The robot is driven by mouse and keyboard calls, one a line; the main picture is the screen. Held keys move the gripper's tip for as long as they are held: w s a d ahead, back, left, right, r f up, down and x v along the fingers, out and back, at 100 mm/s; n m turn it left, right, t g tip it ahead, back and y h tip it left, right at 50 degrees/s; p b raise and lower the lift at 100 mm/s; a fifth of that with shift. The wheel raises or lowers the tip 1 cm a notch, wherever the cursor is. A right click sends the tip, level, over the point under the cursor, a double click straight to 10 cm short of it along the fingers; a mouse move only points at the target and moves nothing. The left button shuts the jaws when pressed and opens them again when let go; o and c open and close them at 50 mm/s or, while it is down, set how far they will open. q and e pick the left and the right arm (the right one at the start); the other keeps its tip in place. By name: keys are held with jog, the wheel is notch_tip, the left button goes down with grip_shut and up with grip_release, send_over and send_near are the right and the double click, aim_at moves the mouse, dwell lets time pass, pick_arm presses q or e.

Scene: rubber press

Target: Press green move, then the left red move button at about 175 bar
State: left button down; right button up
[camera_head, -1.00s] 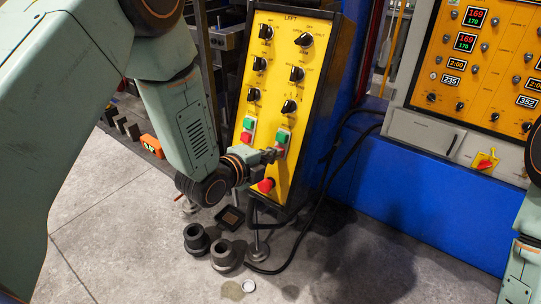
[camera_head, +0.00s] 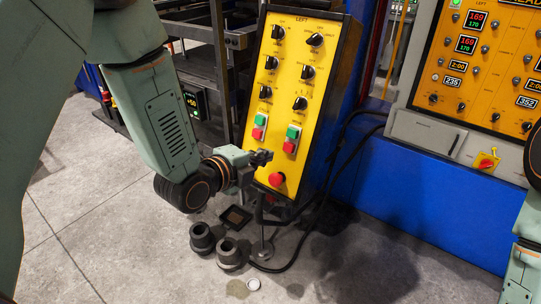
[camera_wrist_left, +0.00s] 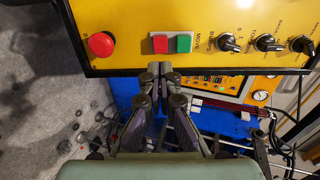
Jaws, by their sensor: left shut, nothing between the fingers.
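The yellow control panel (camera_head: 284,62) labelled LEFT stands tilted in the middle of the head view. Its left button pair is green (camera_head: 264,120) over red (camera_head: 257,134). Its right pair is green (camera_head: 293,131) over red (camera_head: 289,146). My left gripper (camera_head: 262,157) is shut and empty, left of the right red button in the picture and apart from it. In the left wrist view, the closed fingertips (camera_wrist_left: 160,70) show below a red button (camera_wrist_left: 160,44) and a green button (camera_wrist_left: 184,43) marked MOVE. My right gripper is out of view.
A red mushroom button (camera_head: 277,179) sits low on the panel, close to my left gripper. Several black knobs fill its upper part. A press console (camera_head: 490,60) with lit readouts stands at right. Dark cylinders (camera_head: 202,238) and a black cable lie on the floor below.

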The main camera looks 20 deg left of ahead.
pick_arm(q)
jog(key=s+a+f+n+g+y+b, duration=0.2)
jog(key=s+f+n+g+b, duration=0.4)
jog(key=s+f+n, duration=0.5)
jog(key=s+a+f+n+g+y+b, duration=0.2)
jog(key=s+a+f+n+g+b, duration=0.2)
jog(key=s+f, duration=2.1)
notch_tip(320, 180, down, 5)
jog(key=n+g+b, duration=0.3)
jog(key=n+b, duration=0.4)
jog(key=shift+f+y, duration=0.2)
jog(key=shift+y, duration=0.2)
jog(key=shift+s, duration=0.1)
